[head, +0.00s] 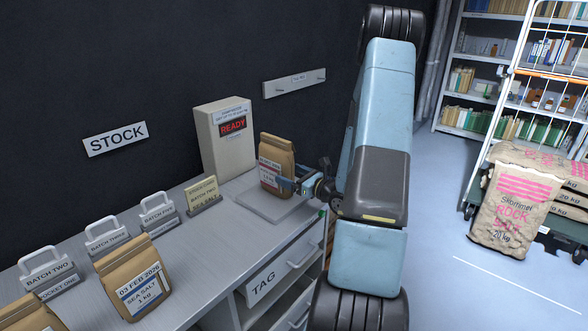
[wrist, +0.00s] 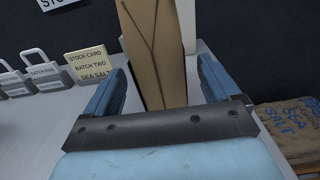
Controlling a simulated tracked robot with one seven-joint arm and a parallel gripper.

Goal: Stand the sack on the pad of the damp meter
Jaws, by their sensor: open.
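The sack (head: 275,160), a brown paper bag with a folded top and a white label, stands upright at the pad (head: 262,205) of the damp meter (head: 224,140). Its base appears to rest on the pad, though my gripper hides part of it. The meter is a pale box whose dark screen reads READY in red. My gripper (head: 284,184) is open at the sack's right side, low down. In the wrist view the sack (wrist: 152,40) stands between my blue fingers (wrist: 158,80), with a gap on both sides.
A stock card (head: 202,195) reading BATCH TWO, SEA SALT stands left of the meter. Several handled batch markers (head: 107,237) and another sack (head: 135,277), dated 03 FEB 2026, are further left on the counter. Large rock salt bags (head: 515,200) are at right.

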